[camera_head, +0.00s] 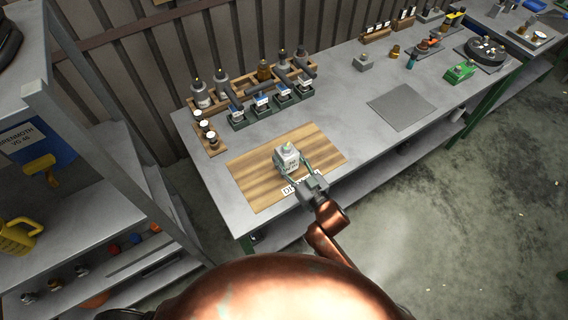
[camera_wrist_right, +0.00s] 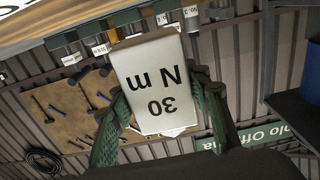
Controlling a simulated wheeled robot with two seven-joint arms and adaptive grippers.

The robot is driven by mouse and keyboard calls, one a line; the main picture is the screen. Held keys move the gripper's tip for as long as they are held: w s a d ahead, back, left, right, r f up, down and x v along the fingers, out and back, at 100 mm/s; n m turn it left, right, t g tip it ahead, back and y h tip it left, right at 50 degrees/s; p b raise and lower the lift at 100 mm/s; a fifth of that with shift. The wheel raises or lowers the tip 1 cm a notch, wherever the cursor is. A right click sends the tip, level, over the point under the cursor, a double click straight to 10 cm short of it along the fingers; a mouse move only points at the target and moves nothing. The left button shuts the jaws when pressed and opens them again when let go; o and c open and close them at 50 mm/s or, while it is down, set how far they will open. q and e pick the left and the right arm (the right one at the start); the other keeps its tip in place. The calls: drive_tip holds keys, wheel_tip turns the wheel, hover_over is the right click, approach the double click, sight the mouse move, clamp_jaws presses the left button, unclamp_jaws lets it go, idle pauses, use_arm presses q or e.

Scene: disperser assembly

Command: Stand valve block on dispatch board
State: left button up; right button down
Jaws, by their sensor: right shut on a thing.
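The valve block (camera_head: 288,157) is a light grey-white block, seen over the middle of the dispatch board. In the right wrist view the block (camera_wrist_right: 155,85) fills the centre, its face marked "30 N m" upside down. My right gripper (camera_head: 294,170) is shut on it, with a green finger on each side; the fingers also show in the wrist view (camera_wrist_right: 160,100). The dispatch board (camera_head: 247,181) is a striped wooden panel on the bench, with a label at its front edge partly hidden by the gripper. I cannot tell whether the block touches the board. My left gripper is not in view.
Behind the board stands a wooden rack (camera_head: 232,91) with bottles and several dark green holders (camera_head: 262,113). A small wooden stand (camera_head: 209,141) with white-topped pieces is at its left. A grey mat (camera_head: 401,107) lies to the right, with clear bench between.

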drive_tip(key=shift+w+a+f, duration=0.15)
drive_tip(key=shift+a+f, duration=0.15)
drive_tip(key=shift+a, duration=0.15)
drive_tip(key=shift+a+f+b, duration=0.15)
drive_tip(key=shift+f+b, duration=0.4)
drive_tip(key=shift+f, duration=1.1)
drive_tip(key=shift+f, duration=0.15)
drive_tip(key=c, duration=1)
unclamp_jaws()
drive_tip(key=shift+f, duration=0.2)
drive_tip(key=shift+c, duration=0.2)
drive_tip(key=shift+r, duration=0.2)
drive_tip(key=p+v, duration=0.1)
drive_tip(key=v, duration=1.1)
